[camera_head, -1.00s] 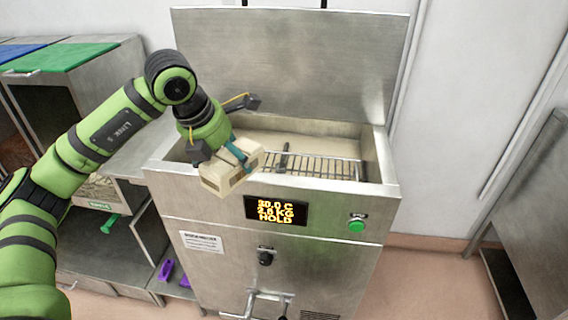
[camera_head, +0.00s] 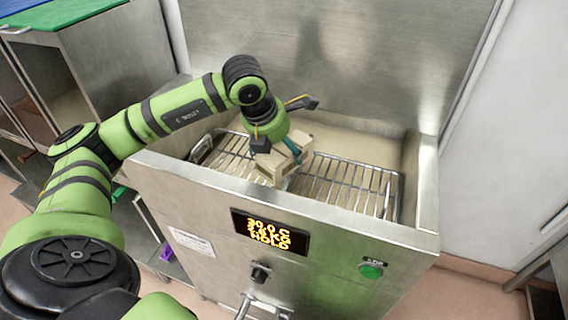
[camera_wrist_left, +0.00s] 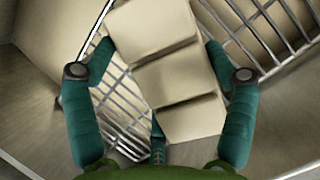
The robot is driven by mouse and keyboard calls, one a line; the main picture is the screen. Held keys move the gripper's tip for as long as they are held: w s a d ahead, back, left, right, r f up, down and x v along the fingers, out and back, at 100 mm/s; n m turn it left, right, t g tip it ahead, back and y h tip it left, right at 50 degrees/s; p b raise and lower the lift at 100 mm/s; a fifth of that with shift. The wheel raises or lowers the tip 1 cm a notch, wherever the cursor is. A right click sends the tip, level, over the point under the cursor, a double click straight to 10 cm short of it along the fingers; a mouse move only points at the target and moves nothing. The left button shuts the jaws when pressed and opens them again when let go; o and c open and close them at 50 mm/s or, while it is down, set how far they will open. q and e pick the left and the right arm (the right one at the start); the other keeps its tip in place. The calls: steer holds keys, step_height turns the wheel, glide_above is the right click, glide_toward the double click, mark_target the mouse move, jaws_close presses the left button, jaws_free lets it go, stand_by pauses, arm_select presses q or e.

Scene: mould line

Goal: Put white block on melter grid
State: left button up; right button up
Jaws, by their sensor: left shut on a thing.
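The white block (camera_head: 284,160), cream-coloured with a stepped shape, is in my left gripper (camera_head: 281,152). In the left wrist view the block (camera_wrist_left: 165,60) lies between the two teal fingers of the gripper (camera_wrist_left: 162,75). The block is over the wire melter grid (camera_head: 345,185), inside the open tank. The grid (camera_wrist_left: 270,35) also shows beneath the block in the left wrist view. I cannot tell whether the block touches the grid. My right gripper is not in view.
The steel melter (camera_head: 190,190) has raised walls around the grid and an upright lid (camera_head: 340,60) behind. Its front has a lit display (camera_head: 269,232) and a green button (camera_head: 371,270). A bench with a green board (camera_head: 60,14) stands at the left. The right part of the grid is clear.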

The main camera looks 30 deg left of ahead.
arm_select(q)
steer(key=shift+w+f, duration=0.1)
steer(key=shift+f, duration=0.7)
step_height(320, 180, down, 2)
steer(key=shift+f, duration=0.6)
steer(key=shift+w, duration=0.1)
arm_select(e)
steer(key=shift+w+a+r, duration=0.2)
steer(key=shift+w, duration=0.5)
arm_select(q)
steer(key=shift+f, duration=0.15)
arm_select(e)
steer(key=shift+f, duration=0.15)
arm_select(q)
steer(key=o, duration=1.5)
